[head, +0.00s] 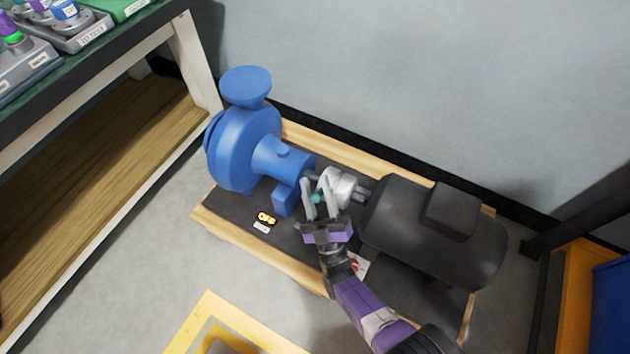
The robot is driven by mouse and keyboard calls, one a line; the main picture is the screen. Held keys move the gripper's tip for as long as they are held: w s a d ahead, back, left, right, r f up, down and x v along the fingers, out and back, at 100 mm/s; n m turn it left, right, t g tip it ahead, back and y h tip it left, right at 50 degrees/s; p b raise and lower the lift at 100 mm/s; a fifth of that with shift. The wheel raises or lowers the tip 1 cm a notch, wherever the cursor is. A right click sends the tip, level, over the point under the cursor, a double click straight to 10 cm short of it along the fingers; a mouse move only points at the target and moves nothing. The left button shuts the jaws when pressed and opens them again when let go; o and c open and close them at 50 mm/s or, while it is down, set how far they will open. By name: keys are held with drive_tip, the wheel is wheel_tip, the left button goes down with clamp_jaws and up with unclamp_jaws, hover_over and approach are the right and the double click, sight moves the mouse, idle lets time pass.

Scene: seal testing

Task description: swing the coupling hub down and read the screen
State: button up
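The coupling hub (342,187) is a silvery-white cylinder on the shaft between the blue pump (245,145) and the black motor (420,225). My gripper (317,190) is at the hub's left side, its two grey fingers pointing up in the picture. The fingers are apart, with a small teal part (316,198) showing between them. I cannot tell whether they touch it or the hub. A small yellow-and-black device (266,218) with a pale label lies on the dark base plate left of my gripper; I cannot tell whether it is the screen, and no reading is legible.
The pump and motor stand on a wood-edged base (245,243) by the grey wall. A workbench (115,45) with trays of parts is at upper left. A yellow-framed item (205,325) is on the floor in front. An orange-and-blue cabinet (575,300) stands at right.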

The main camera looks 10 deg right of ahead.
drive_tip(key=shift+v, duration=0.85)
drive_tip(key=s+d+p, duration=0.2)
drive_tip(key=s+p, duration=0.1)
drive_tip(key=s, duration=0.8)
drive_tip(key=shift+s+d+p, duration=0.2)
drive_tip(key=shift+s+p, duration=0.15)
drive_tip(key=shift+c, duration=0.3)
